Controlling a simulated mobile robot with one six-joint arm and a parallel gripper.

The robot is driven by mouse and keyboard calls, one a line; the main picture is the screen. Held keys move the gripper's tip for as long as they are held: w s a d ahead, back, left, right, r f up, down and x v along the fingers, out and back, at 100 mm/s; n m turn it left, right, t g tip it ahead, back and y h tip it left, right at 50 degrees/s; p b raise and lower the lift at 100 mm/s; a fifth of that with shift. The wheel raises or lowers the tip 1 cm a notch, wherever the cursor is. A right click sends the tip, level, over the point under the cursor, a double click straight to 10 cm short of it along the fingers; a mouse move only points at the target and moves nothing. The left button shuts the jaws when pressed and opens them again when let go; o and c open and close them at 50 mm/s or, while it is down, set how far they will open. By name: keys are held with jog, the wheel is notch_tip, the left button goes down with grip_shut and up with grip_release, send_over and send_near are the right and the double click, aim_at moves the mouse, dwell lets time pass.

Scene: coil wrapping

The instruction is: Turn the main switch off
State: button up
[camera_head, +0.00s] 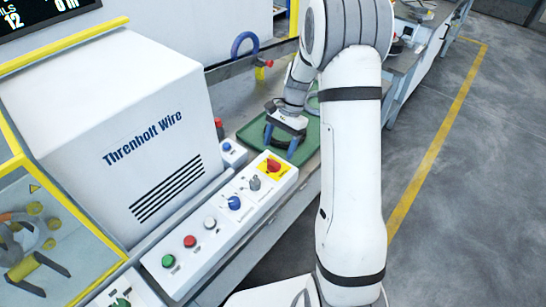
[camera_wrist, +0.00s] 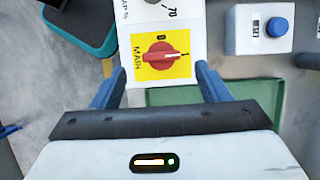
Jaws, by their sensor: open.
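The main switch (camera_head: 272,165) is a red rotary knob on a yellow plate at the far end of the white control panel. In the wrist view the knob (camera_wrist: 158,57) lies across the plate, its white mark pointing right towards the "1"; a "0" is printed above and "MAIN" at the left. My gripper (camera_head: 280,146) is open and empty, with blue fingers pointing down just beyond the switch. In the wrist view the fingers (camera_wrist: 158,74) stand wide apart, one each side of the panel's end. I see no contact with the knob; their height above it is hard to judge.
The control panel (camera_head: 205,262) also carries a grey selector (camera_head: 255,183), a blue knob (camera_head: 234,202), and white, red and green buttons. A small box with a blue button (camera_wrist: 278,25) stands beside it. A green tray (camera_head: 300,146) lies behind. The white machine housing (camera_head: 130,130) rises at left.

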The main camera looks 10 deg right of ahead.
aim_at(274, 161)
jog(key=x, duration=0.5)
